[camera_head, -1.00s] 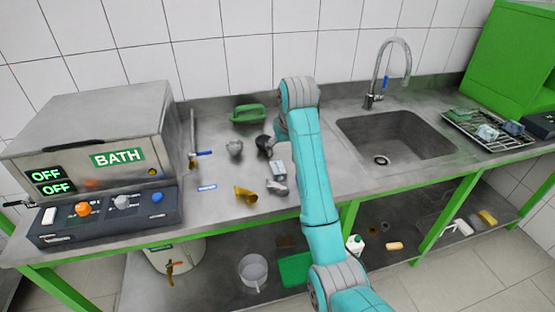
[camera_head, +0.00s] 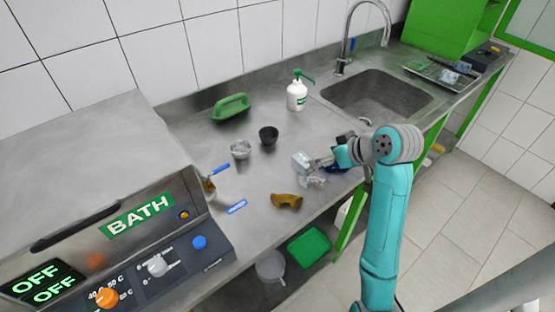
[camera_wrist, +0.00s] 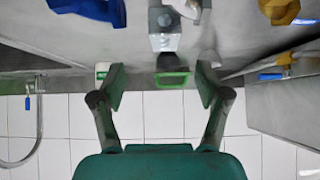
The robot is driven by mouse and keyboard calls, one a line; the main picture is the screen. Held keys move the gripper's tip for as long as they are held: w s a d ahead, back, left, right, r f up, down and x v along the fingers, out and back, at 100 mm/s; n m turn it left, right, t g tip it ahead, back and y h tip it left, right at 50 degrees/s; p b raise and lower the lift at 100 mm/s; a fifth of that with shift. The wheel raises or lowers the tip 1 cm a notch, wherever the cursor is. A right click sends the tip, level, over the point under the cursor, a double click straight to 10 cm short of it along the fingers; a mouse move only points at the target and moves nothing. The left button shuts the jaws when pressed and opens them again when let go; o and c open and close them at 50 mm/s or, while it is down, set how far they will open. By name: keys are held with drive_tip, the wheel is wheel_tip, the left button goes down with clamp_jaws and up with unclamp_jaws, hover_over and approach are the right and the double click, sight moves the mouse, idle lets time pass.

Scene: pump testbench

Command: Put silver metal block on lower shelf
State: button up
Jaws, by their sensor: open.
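The silver metal block (camera_head: 301,161) stands on the steel worktop, near its front edge. In the wrist view the block (camera_wrist: 165,34) is grey with a round hole and lies ahead of the fingertips, roughly in line with the gap between them. My gripper (camera_head: 322,163) is low over the worktop, just right of the block in the head view. Its two fingers (camera_wrist: 160,78) are spread and hold nothing. The lower shelf (camera_head: 292,272) shows only partly below the worktop.
A brass elbow fitting (camera_head: 287,200) and a grey metal part (camera_head: 313,181) lie close to the block. A green tray (camera_head: 309,246) and bucket (camera_head: 270,266) occupy the shelf.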

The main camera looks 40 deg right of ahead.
sight(306, 161)
drive_tip(key=x, duration=1)
drive_tip(key=shift+w+a+f, duration=0.2)
drive_tip(key=shift+a, duration=0.15)
clamp_jaws()
